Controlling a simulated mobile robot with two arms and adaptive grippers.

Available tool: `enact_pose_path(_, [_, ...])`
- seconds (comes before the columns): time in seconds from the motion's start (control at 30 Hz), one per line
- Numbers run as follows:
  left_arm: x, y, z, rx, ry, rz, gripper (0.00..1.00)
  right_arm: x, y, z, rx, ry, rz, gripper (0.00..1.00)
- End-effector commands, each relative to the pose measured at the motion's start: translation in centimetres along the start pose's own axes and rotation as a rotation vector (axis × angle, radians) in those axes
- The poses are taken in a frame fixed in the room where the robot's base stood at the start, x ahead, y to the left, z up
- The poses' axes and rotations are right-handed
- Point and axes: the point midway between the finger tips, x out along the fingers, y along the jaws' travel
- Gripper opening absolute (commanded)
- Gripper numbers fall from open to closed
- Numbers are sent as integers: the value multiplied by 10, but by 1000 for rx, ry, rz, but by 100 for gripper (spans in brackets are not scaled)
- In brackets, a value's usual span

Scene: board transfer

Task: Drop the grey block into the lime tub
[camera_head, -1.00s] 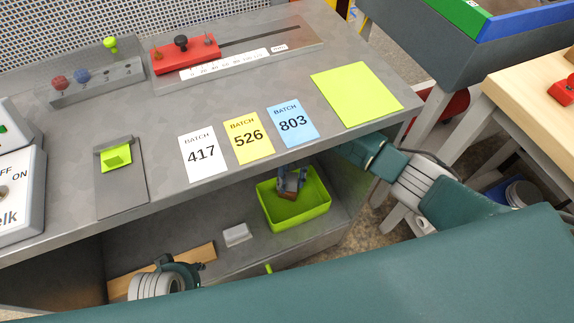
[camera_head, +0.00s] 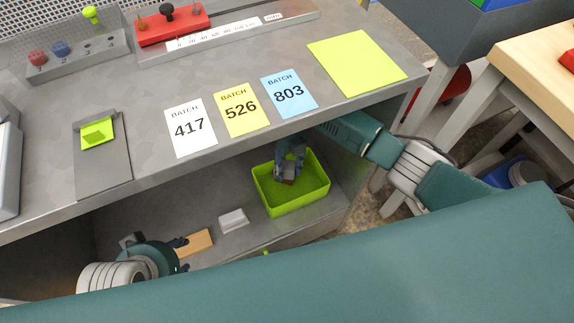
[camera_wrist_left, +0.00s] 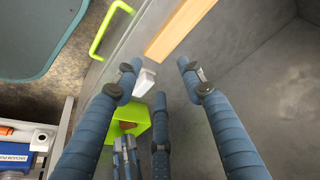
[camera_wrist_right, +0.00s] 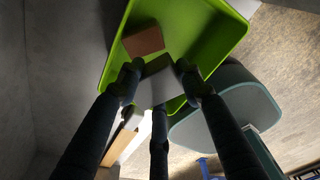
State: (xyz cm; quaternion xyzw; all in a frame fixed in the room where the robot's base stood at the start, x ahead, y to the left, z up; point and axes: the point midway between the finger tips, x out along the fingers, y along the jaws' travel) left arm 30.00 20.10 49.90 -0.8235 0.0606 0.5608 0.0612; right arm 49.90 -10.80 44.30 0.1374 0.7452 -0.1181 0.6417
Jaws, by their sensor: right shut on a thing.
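The lime tub (camera_head: 316,195) stands on the lower shelf under the counter; it also shows in the right wrist view (camera_wrist_right: 216,45). My right gripper (camera_head: 288,172) points down over the tub. In the right wrist view, its fingers (camera_wrist_right: 158,80) are shut on the grey block (camera_wrist_right: 157,83), which is over the tub opening. A brown block (camera_wrist_right: 143,41) shows beyond it, inside the tub. My left gripper (camera_head: 181,254) is at the left over the shelf. In the left wrist view its fingertips (camera_wrist_left: 159,72) are wide apart with nothing gripped.
A wooden strip (camera_head: 197,243) and a small whitish block (camera_head: 233,220) lie on the shelf left of the tub. The counter (camera_head: 150,190) overhangs the shelf and holds batch cards, a lime sheet (camera_head: 356,62) and a red slider fixture (camera_head: 172,24).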

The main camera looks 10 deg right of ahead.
Motion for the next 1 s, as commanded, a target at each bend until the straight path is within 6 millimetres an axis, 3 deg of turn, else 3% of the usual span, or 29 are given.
enact_pose_path(0.4, [18, 6, -48, 6, 197, 10, 40, 22, 0, 3, 0, 0, 0, 9])
enact_pose_path(0.83, [17, 7, -55, 7, 225, 12, 40, 23, 0, 3, 0, 0, 0, 9])
enact_pose_path(0.87, [17, 7, -55, 7, 225, 12, 40, 23, 0, 3, 0, 0, 0, 40])
enact_pose_path(0.93, [17, 7, -55, 7, 225, 12, 40, 23, 0, 3, 0, 0, 0, 54])
enact_pose_path(1.0, [17, 7, -55, 7, 225, 12, 40, 23, 0, 3, 0, 0, 0, 58])
